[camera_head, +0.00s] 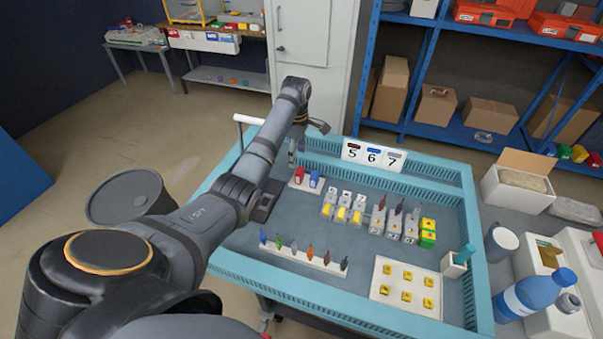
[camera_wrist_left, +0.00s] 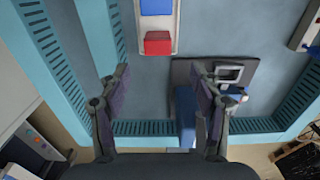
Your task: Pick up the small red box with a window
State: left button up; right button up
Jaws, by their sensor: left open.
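A small red box (camera_head: 298,176) stands at the left end of a white strip beside a small blue box (camera_head: 315,180), near the left side of the blue-rimmed table. In the left wrist view the red box (camera_wrist_left: 158,43) lies just ahead of the fingers, with the blue box (camera_wrist_left: 156,6) beyond it. I cannot make out a window on the red box. My left gripper (camera_head: 292,156) is above and beside the red box, empty and apart from it. Its two fingers (camera_wrist_left: 156,78) are spread wide. My right gripper is out of view.
The blue table rim (camera_head: 300,285) surrounds the work area. Grey blocks with yellow parts (camera_head: 342,208) stand right of the boxes. A row of coloured items (camera_head: 308,250) stands in front. A dark panel (camera_wrist_left: 243,72) lies near the right finger. A number sign (camera_head: 374,157) stands behind.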

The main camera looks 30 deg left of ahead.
aim_at(300, 170)
pick_arm(q)
notch_tip(300, 170, down, 2)
jog(key=shift+f, duration=0.25)
jog(key=shift+w+f, duration=0.1)
jog(key=shift+f, duration=0.2)
jog(key=shift+w+d+f+p, duration=0.1)
jog(key=shift+f+p, duration=0.2)
jog(key=shift+f, duration=0.15)
jog(key=f, duration=0.3)
jog(key=shift+d+f+p, duration=0.25)
jog(key=shift+f+p, duration=0.05)
jog(key=shift+f, duration=0.4)
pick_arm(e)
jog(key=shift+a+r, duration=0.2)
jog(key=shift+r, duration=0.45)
pick_arm(q)
jog(key=c, duration=1.3)
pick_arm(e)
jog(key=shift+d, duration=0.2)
pick_arm(q)
jog(key=shift+o, duration=0.2)
jog(key=shift+r, duration=0.2)
